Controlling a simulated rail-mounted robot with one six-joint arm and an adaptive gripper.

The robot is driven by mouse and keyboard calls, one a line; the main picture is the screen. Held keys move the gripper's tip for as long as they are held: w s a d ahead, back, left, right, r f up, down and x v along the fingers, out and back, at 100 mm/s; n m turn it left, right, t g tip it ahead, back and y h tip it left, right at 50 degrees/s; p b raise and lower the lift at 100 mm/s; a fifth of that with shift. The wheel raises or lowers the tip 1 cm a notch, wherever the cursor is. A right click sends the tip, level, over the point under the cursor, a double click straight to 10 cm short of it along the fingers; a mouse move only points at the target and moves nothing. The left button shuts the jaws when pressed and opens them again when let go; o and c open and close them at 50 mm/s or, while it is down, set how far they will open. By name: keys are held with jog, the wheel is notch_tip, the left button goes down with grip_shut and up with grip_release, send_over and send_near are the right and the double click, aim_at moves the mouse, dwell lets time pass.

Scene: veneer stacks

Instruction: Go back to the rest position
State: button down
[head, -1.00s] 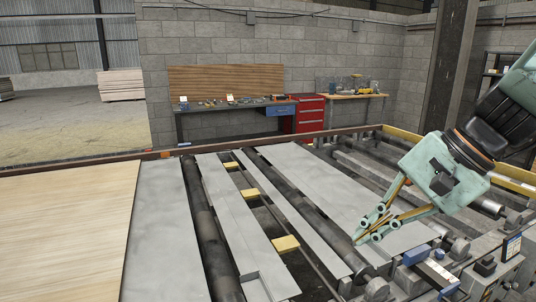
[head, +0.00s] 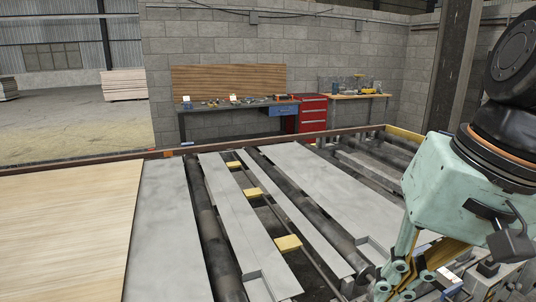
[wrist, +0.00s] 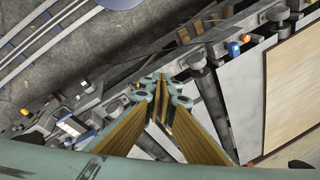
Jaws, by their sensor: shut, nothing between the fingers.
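My gripper (head: 392,287) is at the lower right of the head view, in front of the right end of the roller conveyor. It is large and close to the camera, and its fingers point down and left. In the wrist view my gripper (wrist: 160,84) shows its two fingers brought together at the tips with nothing between them. Below them in that view are the machine frame and rollers. The arm hides part of the conveyor's right side in the head view.
A pale veneer sheet (head: 65,225) lies at the left of the conveyor. Grey plates (head: 165,230) and dark rollers (head: 213,245) run beside it, with yellow blocks (head: 288,243) between. A workbench (head: 235,106) and a red drawer cabinet (head: 312,113) stand by the block wall.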

jog(key=s+d+r+n+t+h, duration=0.1)
jog(key=s+d+n+h, duration=0.1)
jog(key=s, duration=0.4)
jog(key=shift+s+d+n, duration=0.35)
jog(key=shift+d+n, duration=0.15)
jog(key=shift+n, duration=0.1)
dwell(1.0)
